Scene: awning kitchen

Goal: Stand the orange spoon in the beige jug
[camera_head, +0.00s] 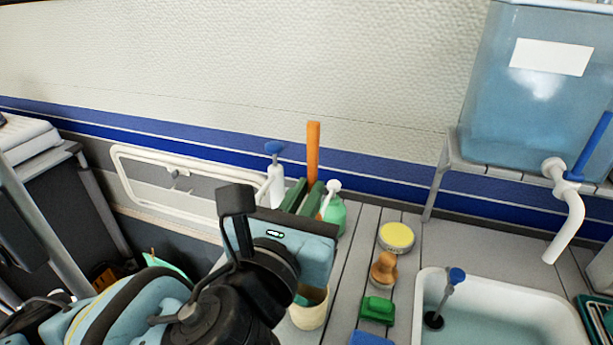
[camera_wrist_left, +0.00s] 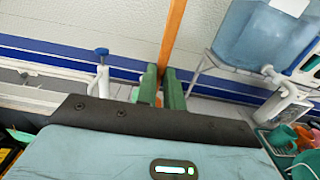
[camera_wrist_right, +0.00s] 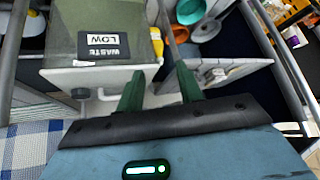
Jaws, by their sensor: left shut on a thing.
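My left gripper (camera_head: 308,186) is shut on the orange spoon (camera_head: 313,150), its green fingers on either side. The spoon's long flat handle stands nearly upright above the fingers; its lower end is hidden behind the gripper. The left wrist view shows the gripper (camera_wrist_left: 161,75) and the spoon (camera_wrist_left: 173,35) rising between the fingers. The beige jug (camera_head: 308,316) stands on the counter below the gripper, its upper part mostly covered by it. I cannot tell whether the spoon is inside the jug. My right gripper (camera_wrist_right: 160,80) is open, away from the jug, and shows only in the right wrist view.
A green bottle with a white top (camera_head: 335,214) and a blue-topped white dispenser (camera_head: 276,184) stand near the left gripper. A yellow-topped tin (camera_head: 396,237), a brown brush (camera_head: 384,269) and a green block (camera_head: 377,309) lie between jug and sink (camera_head: 430,285). A waste bin (camera_wrist_right: 100,25) faces the right gripper.

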